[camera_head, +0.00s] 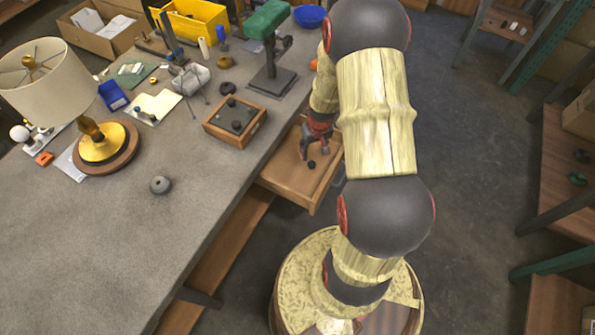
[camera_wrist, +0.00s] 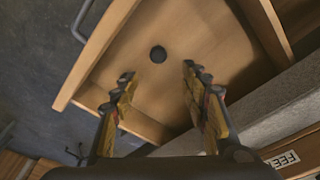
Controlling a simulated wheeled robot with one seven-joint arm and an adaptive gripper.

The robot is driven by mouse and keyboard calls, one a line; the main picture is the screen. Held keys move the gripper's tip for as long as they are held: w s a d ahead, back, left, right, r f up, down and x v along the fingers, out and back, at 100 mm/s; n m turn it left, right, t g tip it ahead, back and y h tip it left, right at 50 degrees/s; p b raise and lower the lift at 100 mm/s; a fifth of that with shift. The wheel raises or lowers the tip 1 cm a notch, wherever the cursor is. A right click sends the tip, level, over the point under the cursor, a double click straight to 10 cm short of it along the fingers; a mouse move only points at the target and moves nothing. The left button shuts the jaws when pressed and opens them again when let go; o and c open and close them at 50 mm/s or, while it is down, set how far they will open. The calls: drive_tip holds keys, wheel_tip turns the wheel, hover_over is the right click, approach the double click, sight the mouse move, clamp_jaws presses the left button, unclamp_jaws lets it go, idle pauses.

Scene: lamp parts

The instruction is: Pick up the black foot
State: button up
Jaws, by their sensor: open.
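The black foot is a small dark disc (camera_wrist: 158,54) lying on the bare wooden floor of an open drawer (camera_wrist: 205,45) in the wrist view. It also shows as a small dark spot (camera_head: 311,164) in the head view, inside the drawer (camera_head: 287,176). My gripper (camera_wrist: 156,72) is open and empty, pointing down into the drawer. In the wrist view the foot lies between the lines of the two fingers, just beyond their tips, and neither finger touches it. In the head view my gripper (camera_head: 318,152) is partly hidden behind my arm.
The drawer walls stand close around the fingers. A label reading FEET (camera_wrist: 281,160) is on a wooden face at the lower right of the wrist view. On the grey bench (camera_head: 120,250) stand a lamp (camera_head: 102,148), a wooden tray (camera_head: 254,130) and a round grey piece (camera_head: 160,185).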

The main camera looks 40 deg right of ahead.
sight(312, 163)
drive_tip(key=shift+s+f, duration=0.2)
drive_tip(key=shift+f, duration=0.95)
drive_tip(key=f, duration=0.2)
drive_tip(key=f+b, duration=0.1)
drive_tip(key=f, duration=0.1)
drive_tip(key=w+f+b, duration=0.1)
drive_tip(key=f, duration=0.2)
drive_tip(key=shift+d+f, duration=0.1)
drive_tip(key=shift+d, duration=0.2)
drive_tip(key=shift+c, duration=0.6)
drive_tip(key=c, duration=0.8)
drive_tip(key=shift+r, duration=0.2)
